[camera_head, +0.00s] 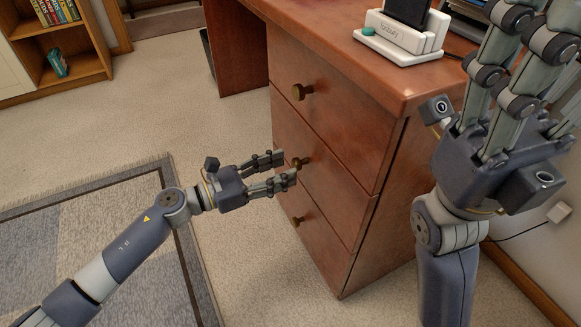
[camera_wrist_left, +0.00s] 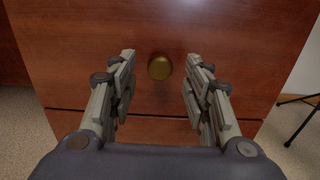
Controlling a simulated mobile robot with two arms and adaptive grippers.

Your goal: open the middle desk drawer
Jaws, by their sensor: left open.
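The wooden desk (camera_head: 335,110) has a column of three drawers, each with a round brass knob. The middle drawer (camera_head: 330,180) looks closed, its front flush with the others. Its knob (camera_head: 299,162) is at the tips of my left gripper (camera_head: 283,168), which is open. In the left wrist view the knob (camera_wrist_left: 160,67) lies between the two spread fingers (camera_wrist_left: 161,62), with a gap on each side. My right gripper (camera_head: 535,40) is raised beside the desk's right side; its fingertips are cut off by the frame.
The top drawer knob (camera_head: 301,92) and bottom drawer knob (camera_head: 297,220) stick out above and below. A white device (camera_head: 400,38) stands on the desktop. A bookshelf (camera_head: 60,45) is at the back left.

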